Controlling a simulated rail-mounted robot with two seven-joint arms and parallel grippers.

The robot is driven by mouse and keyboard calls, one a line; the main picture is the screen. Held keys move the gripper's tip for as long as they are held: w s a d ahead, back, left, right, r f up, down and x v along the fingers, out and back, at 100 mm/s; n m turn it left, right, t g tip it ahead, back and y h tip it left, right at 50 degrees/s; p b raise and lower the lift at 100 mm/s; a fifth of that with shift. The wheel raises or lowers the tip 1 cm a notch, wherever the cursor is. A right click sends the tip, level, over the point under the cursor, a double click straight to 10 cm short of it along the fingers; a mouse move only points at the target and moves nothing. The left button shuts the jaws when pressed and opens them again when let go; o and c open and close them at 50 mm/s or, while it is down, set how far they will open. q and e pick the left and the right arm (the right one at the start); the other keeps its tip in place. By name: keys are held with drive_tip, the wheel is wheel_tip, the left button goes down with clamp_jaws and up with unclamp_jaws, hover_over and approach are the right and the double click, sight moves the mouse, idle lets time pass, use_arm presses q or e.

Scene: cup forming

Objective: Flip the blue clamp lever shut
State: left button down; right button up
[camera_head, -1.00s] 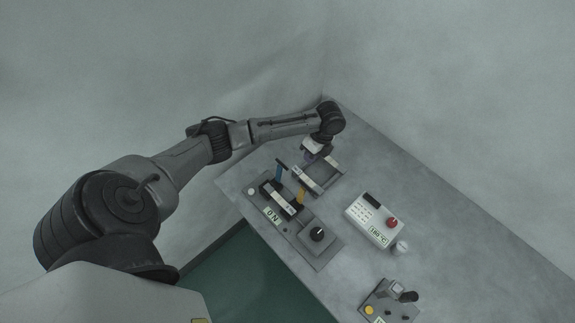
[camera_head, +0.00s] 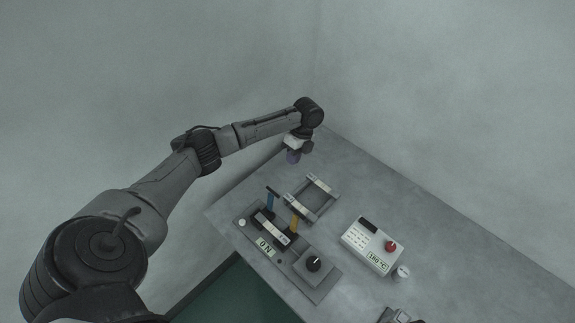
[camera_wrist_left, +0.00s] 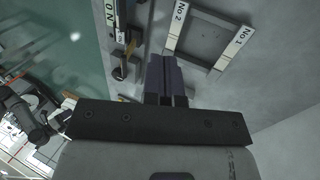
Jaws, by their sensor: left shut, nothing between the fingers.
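The blue clamp lever (camera_head: 271,198) stands up from the clamp fixture at the left end of the table. A yellow lever (camera_head: 294,222) stands beside it, with a pale bar labelled on top between them. My left gripper (camera_head: 293,157) is beyond the blue lever, near the table's far left edge, and apart from it. Its purple fingers (camera_wrist_left: 165,76) are shut with nothing between them in the left wrist view. My right gripper is not in view.
An open grey frame (camera_head: 312,197) with labelled bars lies beside the fixture. A black knob (camera_head: 313,263) sits on the fixture's near end. A white control box (camera_head: 371,245) with a red button stands to the right. The far right of the table is clear.

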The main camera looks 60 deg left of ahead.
sight(271, 201)
use_arm(q)
drive_tip(key=s+d+f+p, duration=0.1)
drive_tip(key=s+f+p, duration=0.1)
drive_tip(key=s+f, duration=0.5)
drive_tip(key=shift+d+f, duration=0.4)
drive_tip(key=shift+f, duration=0.1)
drive_tip(key=shift+d, duration=0.1)
